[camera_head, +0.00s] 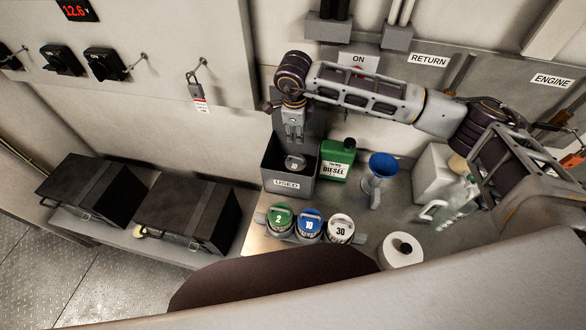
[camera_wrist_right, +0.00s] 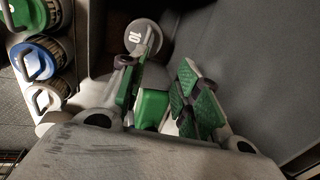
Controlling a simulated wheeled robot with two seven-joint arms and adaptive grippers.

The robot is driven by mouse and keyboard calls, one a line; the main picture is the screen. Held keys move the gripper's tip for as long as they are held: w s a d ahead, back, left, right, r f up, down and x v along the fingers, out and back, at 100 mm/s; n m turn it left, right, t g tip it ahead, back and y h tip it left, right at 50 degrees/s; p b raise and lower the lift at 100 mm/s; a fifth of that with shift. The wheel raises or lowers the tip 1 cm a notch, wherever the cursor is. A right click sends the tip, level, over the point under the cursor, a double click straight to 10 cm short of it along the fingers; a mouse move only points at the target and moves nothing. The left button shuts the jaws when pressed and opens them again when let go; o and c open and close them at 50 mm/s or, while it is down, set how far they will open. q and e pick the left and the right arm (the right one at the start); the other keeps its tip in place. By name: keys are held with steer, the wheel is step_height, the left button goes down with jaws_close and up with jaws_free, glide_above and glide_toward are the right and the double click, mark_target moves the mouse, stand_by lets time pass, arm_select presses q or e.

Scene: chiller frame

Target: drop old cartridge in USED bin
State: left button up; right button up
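The dark grey USED bin (camera_head: 288,184) stands against the wall at the left end of the bench. A grey cartridge with a 10 on its cap (camera_head: 295,163) is inside the bin; it also shows in the right wrist view (camera_wrist_right: 141,36), beyond my fingertips. My right gripper (camera_head: 294,136) points down over the bin, above the cartridge. In the right wrist view its green-padded fingers (camera_wrist_right: 157,78) are spread apart with nothing gripped between them. One fingertip appears close to the cartridge's handle; I cannot tell if they touch. My left gripper is not in view.
Green 2 (camera_head: 280,217), blue 10 (camera_head: 310,223) and white 30 (camera_head: 340,229) capped canisters stand in front of the bin. A green diesel can (camera_head: 337,160) is right beside it, then a blue funnel (camera_head: 382,167). A white roll (camera_head: 401,250) lies near the front edge.

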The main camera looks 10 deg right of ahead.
step_height(320, 180, up, 12)
steer(key=s, duration=0.2)
steer(key=shift+a, duration=0.45)
steer(key=shift+f, duration=0.1)
stand_by(0.3)
steer(key=shift+s+f, duration=0.1)
steer(key=shift+s, duration=0.1)
stand_by(0.6)
